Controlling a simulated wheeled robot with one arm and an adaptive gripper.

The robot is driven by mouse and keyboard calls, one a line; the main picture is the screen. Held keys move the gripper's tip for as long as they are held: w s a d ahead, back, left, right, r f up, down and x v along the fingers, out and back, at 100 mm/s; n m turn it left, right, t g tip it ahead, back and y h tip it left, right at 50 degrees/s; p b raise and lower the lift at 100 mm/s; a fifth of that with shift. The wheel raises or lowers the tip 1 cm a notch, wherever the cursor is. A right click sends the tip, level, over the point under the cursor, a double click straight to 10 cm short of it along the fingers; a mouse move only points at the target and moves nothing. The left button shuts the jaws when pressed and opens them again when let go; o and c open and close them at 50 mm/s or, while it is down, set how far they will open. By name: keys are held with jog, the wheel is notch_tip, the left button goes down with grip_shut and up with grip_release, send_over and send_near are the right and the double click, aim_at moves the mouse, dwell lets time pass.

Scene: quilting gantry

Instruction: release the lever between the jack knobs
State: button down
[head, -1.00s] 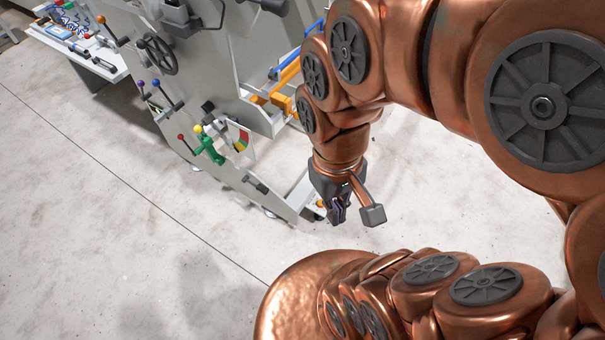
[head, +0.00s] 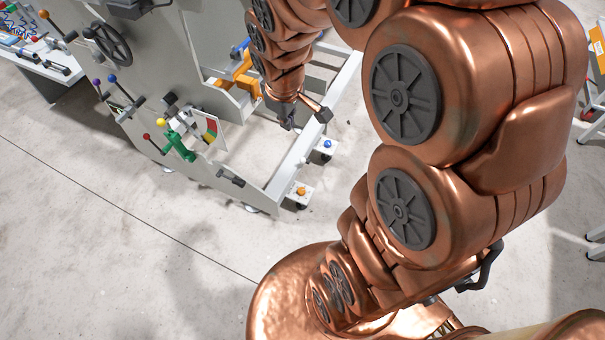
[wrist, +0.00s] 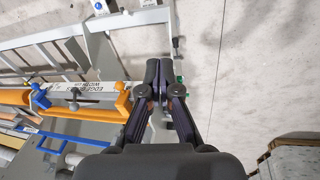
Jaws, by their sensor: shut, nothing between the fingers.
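My gripper (head: 286,124) hangs above the right end of the grey gantry frame in the head view. In the wrist view its dark fingers (wrist: 160,76) are together with nothing between them. A blue knob (head: 327,145) and an orange knob (head: 300,191) sit on pale foot plates at the frame's right end. The blue one also shows at the top of the wrist view (wrist: 98,6). I cannot tell which lever lies between the jack knobs. A dark handle (head: 231,178) sits low on the panel, left of the orange knob.
The grey panel (head: 160,55) carries a handwheel (head: 113,44), several ball-topped levers and a green fitting (head: 180,146). An orange bar (wrist: 70,110) with a blue star knob (wrist: 40,97) lies left of my fingers in the wrist view. Bare floor (head: 80,220) is open in front.

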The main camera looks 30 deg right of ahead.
jog(key=w+d+f+n+t+b, duration=0.35)
jog(key=w+d+f+b, duration=0.3)
jog(key=w+f, duration=0.7)
jog(key=w+d+f+n+t+b, duration=0.3)
jog(key=w+d+f+n+b, duration=0.35)
jog(key=w+f, duration=0.65)
jog(key=w+d+f+n+t+y+b, duration=0.1)
jog(key=d+f+n+t+b, duration=0.15)
jog(key=f, duration=0.65)
jog(key=w+d+f+n+t+y+b, duration=0.1)
jog(key=w+d+f+b, duration=0.2)
jog(key=f, duration=0.6)
jog(key=s+f+n+t+y+b, duration=0.1)
jog(key=s+f+n+t+b, duration=0.2)
jog(key=s+f+b, duration=0.2)
jog(key=s+f+n+t+y+b, duration=0.1)
jog(key=s+f+n+t+b, duration=0.2)
jog(key=s+f+b, duration=0.3)
jog(key=s+f, duration=0.2)
jog(key=f, duration=0.5)
jog(key=s+f+t, duration=0.1)
jog(key=s+f, duration=0.2)
jog(key=f, duration=0.4)
jog(key=shift+s+a+t+b, duration=0.15)
jog(key=shift+s+t+b, duration=0.15)
jog(key=shift+s, duration=0.05)
jog(key=shift+f, duration=0.1)
